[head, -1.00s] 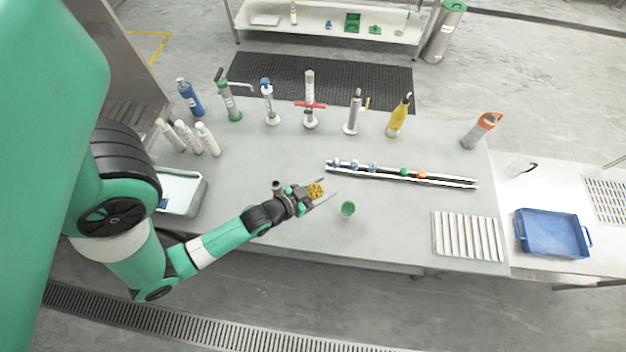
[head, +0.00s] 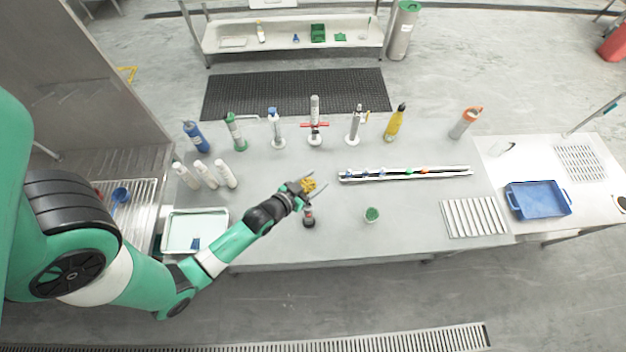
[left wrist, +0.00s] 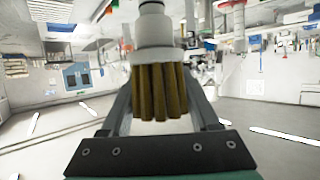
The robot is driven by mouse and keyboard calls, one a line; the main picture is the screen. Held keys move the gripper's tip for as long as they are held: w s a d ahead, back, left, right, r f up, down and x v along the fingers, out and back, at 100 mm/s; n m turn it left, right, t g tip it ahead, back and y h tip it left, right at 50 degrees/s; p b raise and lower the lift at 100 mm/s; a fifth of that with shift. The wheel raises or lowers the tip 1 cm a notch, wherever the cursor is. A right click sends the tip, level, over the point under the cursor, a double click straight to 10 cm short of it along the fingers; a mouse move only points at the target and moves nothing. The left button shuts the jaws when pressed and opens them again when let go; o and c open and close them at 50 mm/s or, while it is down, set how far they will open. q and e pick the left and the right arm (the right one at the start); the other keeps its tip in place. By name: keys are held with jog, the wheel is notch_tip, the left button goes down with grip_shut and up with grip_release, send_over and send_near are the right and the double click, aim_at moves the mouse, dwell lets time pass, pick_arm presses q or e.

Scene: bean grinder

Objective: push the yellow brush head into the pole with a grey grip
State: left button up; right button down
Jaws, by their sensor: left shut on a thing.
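My left gripper (head: 314,191) is shut on the yellow brush head (head: 307,185), above the front middle of the table. In the left wrist view the brush head (left wrist: 158,90) sits between the fingers, with yellow-brown bristles towards the camera and a pale collar pointing away. A slim grey upright thing on a white base (head: 354,127) stands at the back of the table, well apart from the gripper. I cannot tell whether it is the pole with the grey grip. My right gripper is out of view.
A dark upright object (head: 309,218) stands just below my gripper in the picture, and a green cup (head: 372,214) to its right. Bottles and stands line the back, including a yellow bottle (head: 395,124). A narrow rail (head: 440,173) and slatted tray (head: 474,218) lie right.

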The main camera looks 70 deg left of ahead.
pick_arm(q)
jog(key=shift+f+b, duration=2.45)
jog(key=shift+f, duration=0.45)
jog(key=shift+f, duration=0.1)
jog(key=shift+f+b, duration=0.3)
jog(key=shift+b, duration=0.05)
jog(key=shift+f+b, duration=1.25)
jog(key=shift+f, duration=0.2)
jog(key=o, duration=1.4)
jog(key=shift+r, duration=0.1)
jog(key=shift+o, duration=0.2)
jog(key=shift+s, duration=0.1)
jog(key=v, duration=1.1)
jog(key=shift+s+d+p, duration=0.2)
jog(key=shift+p, duration=0.1)
jog(key=shift+r, duration=0.1)
